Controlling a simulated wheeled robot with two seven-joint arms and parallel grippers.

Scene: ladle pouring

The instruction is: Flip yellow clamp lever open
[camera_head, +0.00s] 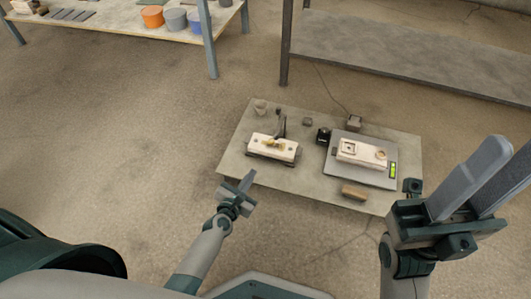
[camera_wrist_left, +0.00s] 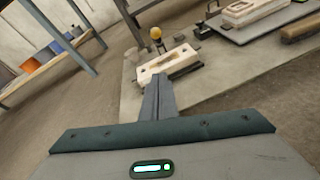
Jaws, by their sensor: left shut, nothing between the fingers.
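The clamp fixture (camera_head: 272,150) is a pale block on a dark base on the left part of the low board. My right gripper (camera_head: 512,150) is open and empty at the right.
A grey plate (camera_head: 330,172) with another pale block (camera_head: 361,154) is right of the clamp. A brown block (camera_head: 354,192) lies at the front of the board (camera_head: 235,160). A small cup (camera_head: 261,106) and a black item (camera_head: 323,135) stand nearby. Shelving stands behind.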

